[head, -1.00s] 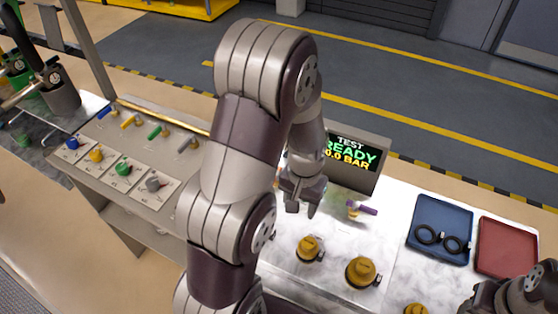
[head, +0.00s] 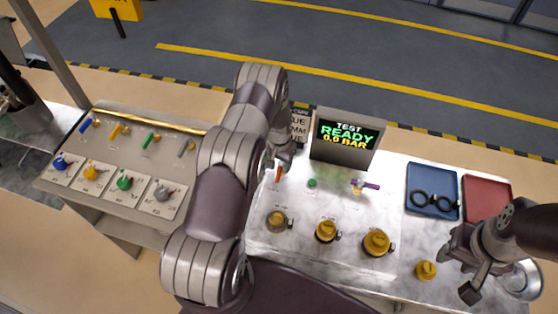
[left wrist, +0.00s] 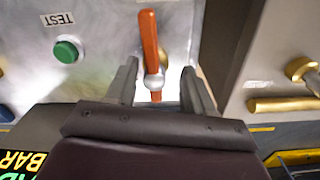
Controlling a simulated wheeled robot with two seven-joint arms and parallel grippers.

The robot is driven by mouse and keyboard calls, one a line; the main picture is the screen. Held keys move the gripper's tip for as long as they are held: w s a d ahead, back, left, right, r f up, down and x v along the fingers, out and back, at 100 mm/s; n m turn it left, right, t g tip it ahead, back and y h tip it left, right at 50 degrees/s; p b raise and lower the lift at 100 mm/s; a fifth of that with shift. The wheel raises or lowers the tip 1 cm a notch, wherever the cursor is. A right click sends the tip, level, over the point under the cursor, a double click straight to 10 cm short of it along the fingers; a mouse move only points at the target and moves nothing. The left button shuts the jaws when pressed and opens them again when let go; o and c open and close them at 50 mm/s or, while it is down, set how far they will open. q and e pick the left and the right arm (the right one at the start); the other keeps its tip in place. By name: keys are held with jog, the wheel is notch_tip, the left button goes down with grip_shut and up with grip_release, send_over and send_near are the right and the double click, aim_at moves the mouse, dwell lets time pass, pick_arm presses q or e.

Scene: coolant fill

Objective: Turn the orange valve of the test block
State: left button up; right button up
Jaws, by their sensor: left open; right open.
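The orange valve (head: 278,172) is on the left part of the test block (head: 330,265), with its handle partly hidden by my left gripper in the head view. In the left wrist view the orange handle (left wrist: 150,42) stands lengthwise between the two fingers. My left gripper (left wrist: 163,72) is open around it, with a visible gap on each side. In the head view my left gripper (head: 284,158) is at the block's back left. My right gripper (head: 464,268) is open and empty at the right, above the table.
The green TEST button (head: 312,183) and a purple-handled valve (head: 364,186) are right of the orange valve. The display (head: 345,140) reads READY, 0.0 BAR. Yellow caps (head: 376,242) stand in front. Blue (head: 433,205) and red (head: 487,195) trays lie right.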

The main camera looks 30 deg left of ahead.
pick_arm(q)
jog(key=shift+f, duration=0.4)
jog(key=shift+d+f, duration=0.15)
jog(key=shift+f, duration=0.05)
jog(key=shift+w+d+f, duration=0.1)
jog(key=shift+d, duration=0.2)
jog(key=shift+a, duration=0.25)
jog(key=c, duration=0.8)
jog(key=shift+d, duration=0.1)
grip_shut()
pick_arm(e)
jog(key=shift+w+d+r, duration=0.1)
jog(key=shift+d+r, duration=0.05)
jog(key=shift+d, duration=0.25)
